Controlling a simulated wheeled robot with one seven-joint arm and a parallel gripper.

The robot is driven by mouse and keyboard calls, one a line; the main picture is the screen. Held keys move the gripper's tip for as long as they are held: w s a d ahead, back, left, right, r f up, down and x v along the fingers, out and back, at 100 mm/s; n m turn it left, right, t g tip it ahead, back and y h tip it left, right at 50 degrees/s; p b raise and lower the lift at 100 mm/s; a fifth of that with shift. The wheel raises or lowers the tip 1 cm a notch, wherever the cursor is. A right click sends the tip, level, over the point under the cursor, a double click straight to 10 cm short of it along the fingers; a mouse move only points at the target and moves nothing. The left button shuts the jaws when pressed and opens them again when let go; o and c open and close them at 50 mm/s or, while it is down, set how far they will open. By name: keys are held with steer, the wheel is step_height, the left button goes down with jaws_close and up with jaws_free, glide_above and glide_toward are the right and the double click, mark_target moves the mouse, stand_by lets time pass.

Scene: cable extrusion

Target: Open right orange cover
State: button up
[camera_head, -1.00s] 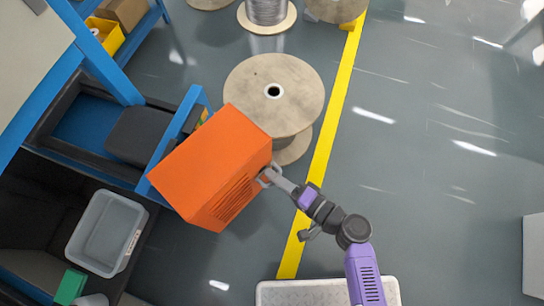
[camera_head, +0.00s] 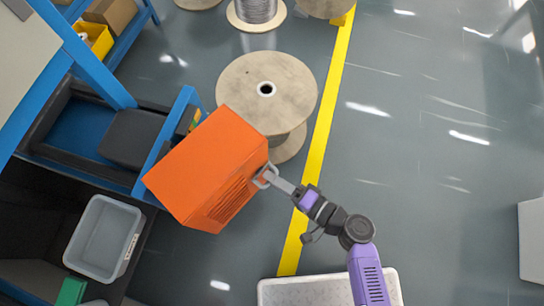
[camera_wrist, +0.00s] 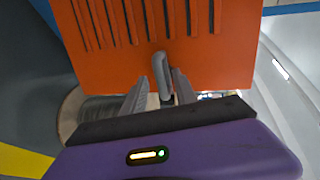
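The orange cover (camera_head: 207,165) is a large box-like panel with dark vent slots on its lower right side. In the wrist view its slotted face (camera_wrist: 200,60) fills the upper middle. A grey handle (camera_wrist: 161,70) sticks out from that face near its lower edge. My gripper (camera_head: 268,175) is at the cover's right edge, at the handle. In the wrist view my gripper's fingers (camera_wrist: 160,88) stand on either side of the handle, with small gaps showing beside it. The gripper looks open around the handle. The cover's hinge side and what is behind it are hidden.
A wooden cable spool (camera_head: 290,85) stands close behind the cover. A yellow floor line (camera_head: 325,135) runs past my gripper.

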steer(key=v, duration=0.6)
steer(key=shift+s+d+p, duration=0.25)
steer(key=shift+p, duration=0.1)
